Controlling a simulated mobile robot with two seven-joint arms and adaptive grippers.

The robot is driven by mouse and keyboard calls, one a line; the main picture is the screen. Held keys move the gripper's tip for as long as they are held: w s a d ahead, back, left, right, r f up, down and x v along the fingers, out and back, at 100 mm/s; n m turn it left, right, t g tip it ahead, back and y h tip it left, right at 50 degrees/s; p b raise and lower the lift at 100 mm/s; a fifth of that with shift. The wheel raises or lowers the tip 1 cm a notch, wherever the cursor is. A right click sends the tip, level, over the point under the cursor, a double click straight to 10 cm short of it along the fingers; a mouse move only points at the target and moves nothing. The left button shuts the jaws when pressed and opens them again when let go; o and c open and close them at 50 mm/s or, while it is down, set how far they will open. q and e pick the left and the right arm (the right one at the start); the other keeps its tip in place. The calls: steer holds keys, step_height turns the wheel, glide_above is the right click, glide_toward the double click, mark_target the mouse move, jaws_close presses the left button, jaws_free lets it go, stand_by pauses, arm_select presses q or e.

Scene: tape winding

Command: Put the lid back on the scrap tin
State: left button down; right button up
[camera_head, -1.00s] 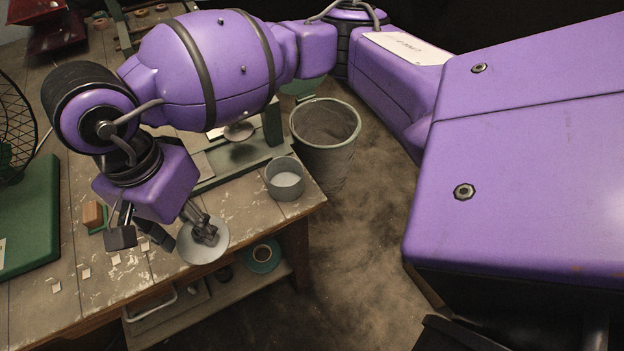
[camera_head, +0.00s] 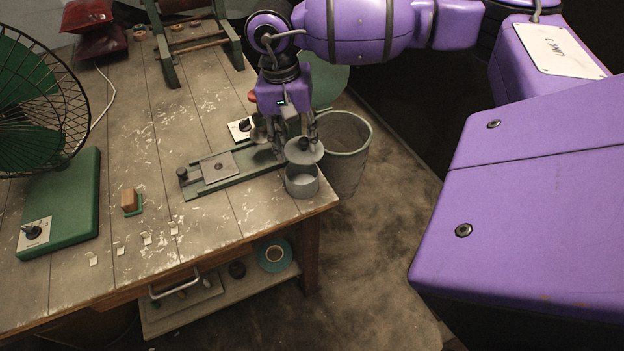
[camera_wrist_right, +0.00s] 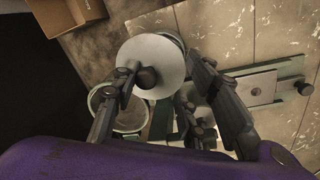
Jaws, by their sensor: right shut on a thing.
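The scrap tin (camera_head: 301,183) is a small grey open cylinder at the table's right front corner. The lid (camera_head: 310,157) is a pale grey disc with a dark knob. My right gripper (camera_head: 292,137) is shut on the lid by its knob and holds it just above the tin, covering the back part of its opening in the head view. In the right wrist view the lid (camera_wrist_right: 150,55) hides most of the tin, and the knob shows by my right gripper's fingers (camera_wrist_right: 165,75). My left gripper is not in view.
A wire bin (camera_head: 348,165) stands on the floor right beside the tin. A green bench fixture (camera_head: 235,168) lies left of the tin. A fan (camera_head: 40,120), a brown block (camera_head: 129,200) and paper scraps are farther left. A shelf (camera_head: 220,300) holds tape rolls below.

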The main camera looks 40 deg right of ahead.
mark_target(292, 148)
steer(key=shift+w+a+n, duration=0.25)
steer(key=shift+w+n, duration=0.05)
steer(key=shift+n, duration=0.8)
steer(key=shift+w, duration=0.1)
steer(key=shift+d+f+n, duration=0.1)
steer(key=shift+f+n, duration=0.2)
steer(key=shift+f, duration=0.05)
steer(key=shift+f+b, duration=0.6)
steer(key=shift+f, duration=0.3)
step_height(292, 148, down, 3)
steer(key=shift+r+b, duration=0.2)
steer(key=shift+b, duration=0.45)
steer(key=shift+f+b, duration=0.4)
steer(key=shift+f, duration=0.35)
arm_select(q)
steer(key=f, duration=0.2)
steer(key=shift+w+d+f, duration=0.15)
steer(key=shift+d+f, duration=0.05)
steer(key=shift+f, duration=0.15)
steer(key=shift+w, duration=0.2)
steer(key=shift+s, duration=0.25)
